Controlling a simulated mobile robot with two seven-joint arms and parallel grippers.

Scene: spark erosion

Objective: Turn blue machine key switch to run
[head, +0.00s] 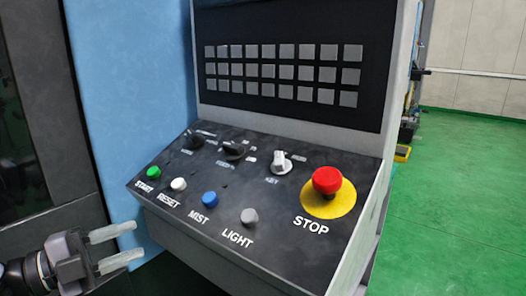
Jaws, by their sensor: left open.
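The blue machine (128,95) carries a sloped dark control panel (215,185). The key switch (281,163) is a light grey knob on the panel's upper right part, above the KEY label. Its position markings are too small to read. My left gripper (134,242) is at the lower left, in front of and apart from the panel's left front edge. Its two pale fingers are spread and point right, with nothing between them. The key switch lies up and to the right of it. My right gripper is not in view.
A red STOP button (327,180) on a yellow disc (328,205) stands right of the key switch. Black knobs (235,149) sit to its left. START (154,173), RESET (179,184), MIST (209,199) and LIGHT (249,216) buttons line the front. Green floor (455,200) is open at right.

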